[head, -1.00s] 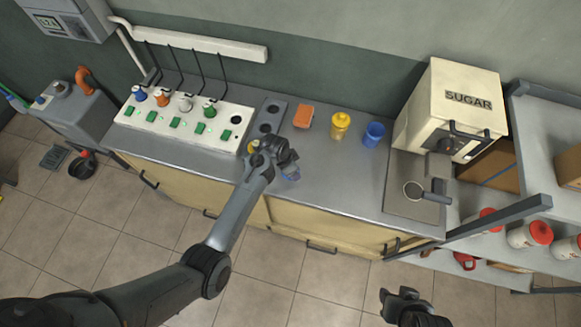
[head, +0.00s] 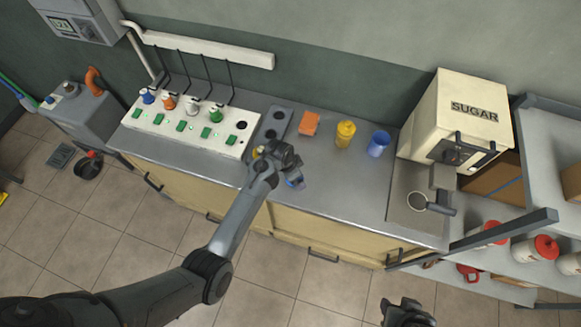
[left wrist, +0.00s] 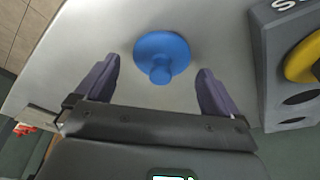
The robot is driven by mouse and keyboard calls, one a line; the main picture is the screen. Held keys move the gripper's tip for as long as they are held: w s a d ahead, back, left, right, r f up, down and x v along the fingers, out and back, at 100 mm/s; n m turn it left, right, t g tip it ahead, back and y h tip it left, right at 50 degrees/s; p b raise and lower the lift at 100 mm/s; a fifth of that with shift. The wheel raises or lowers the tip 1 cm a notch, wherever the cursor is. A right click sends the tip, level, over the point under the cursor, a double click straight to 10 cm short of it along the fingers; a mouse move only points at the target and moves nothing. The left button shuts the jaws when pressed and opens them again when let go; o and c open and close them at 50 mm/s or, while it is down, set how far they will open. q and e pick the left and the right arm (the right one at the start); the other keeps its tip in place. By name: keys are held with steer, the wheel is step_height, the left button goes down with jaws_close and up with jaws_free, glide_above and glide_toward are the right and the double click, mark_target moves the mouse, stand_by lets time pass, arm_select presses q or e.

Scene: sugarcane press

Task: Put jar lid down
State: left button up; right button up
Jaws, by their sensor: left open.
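The blue jar lid (left wrist: 161,55), round with a knob, lies on the grey counter in the left wrist view. It sits between and a little beyond the open fingers of my left gripper (left wrist: 156,84), with a gap on both sides. In the head view my left gripper (head: 292,180) is over the counter's front part, and only a bit of blue shows beside it. A blue open jar (head: 378,145) stands farther back to the right. My right gripper (head: 402,308) is at the bottom edge, away from the counter; its jaws are unclear.
A grey holder with holes (head: 272,127) and a yellow piece (left wrist: 304,60) is close beside the left gripper. An orange block (head: 309,124) and a yellow jar (head: 345,134) stand behind. The white panel (head: 190,128) is left, the sugar machine (head: 452,115) right.

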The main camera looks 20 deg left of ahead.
arm_select(q)
steer(key=p+v, duration=0.2)
steer(key=v, duration=0.9)
steer(key=s+a+n+y, duration=0.25)
steer(key=s+a, duration=0.25)
steer(key=s, duration=0.7)
steer(key=s+d+r+n, duration=0.1)
steer(key=s+r, duration=0.1)
steer(key=s, duration=0.5)
steer(key=s+r+n+t, duration=0.1)
steer(key=s+r+n, duration=0.1)
steer(key=s, duration=0.6)
steer(key=shift+d+r+h, duration=0.35)
steer(key=shift+d+r, duration=0.05)
steer(key=shift+r, duration=0.3)
steer(key=shift+r, duration=0.1)
